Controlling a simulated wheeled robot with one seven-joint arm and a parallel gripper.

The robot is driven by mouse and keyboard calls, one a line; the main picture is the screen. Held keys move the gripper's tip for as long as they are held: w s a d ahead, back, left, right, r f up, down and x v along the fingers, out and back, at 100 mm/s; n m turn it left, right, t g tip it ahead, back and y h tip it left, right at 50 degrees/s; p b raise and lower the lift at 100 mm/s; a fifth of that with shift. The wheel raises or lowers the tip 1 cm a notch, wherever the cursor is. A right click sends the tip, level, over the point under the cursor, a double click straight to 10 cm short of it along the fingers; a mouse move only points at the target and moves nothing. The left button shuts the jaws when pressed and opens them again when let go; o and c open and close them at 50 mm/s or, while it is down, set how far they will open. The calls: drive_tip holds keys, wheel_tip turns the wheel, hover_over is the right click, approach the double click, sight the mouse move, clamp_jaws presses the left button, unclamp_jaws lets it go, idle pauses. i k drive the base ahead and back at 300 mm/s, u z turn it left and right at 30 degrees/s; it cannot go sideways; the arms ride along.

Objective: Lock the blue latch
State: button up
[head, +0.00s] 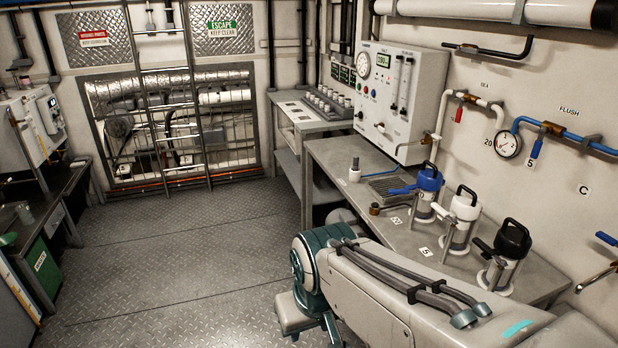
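A canister with a blue lid (431,178) and a black top handle stands upright on the grey bench at right centre. A blue lever (403,190), which looks like the blue latch, sticks out to the left from its lid. I cannot tell from here whether the latch is locked. My arm crosses the lower right foreground, with a teal joint at its left end. My gripper is not visible, so its opening and anything in it are hidden.
Canisters with a white lid (466,206) and a black lid (512,238) stand nearer on the bench (340,153), their levers also pointing left. A small brass-ended fitting (376,209) lies left of the blue-lidded one. A gauge panel (400,100) stands behind. The floor at left is clear.

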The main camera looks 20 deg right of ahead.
sight(403, 191)
drive_tip(key=i, duration=1.3)
drive_tip(key=z, duration=0.85)
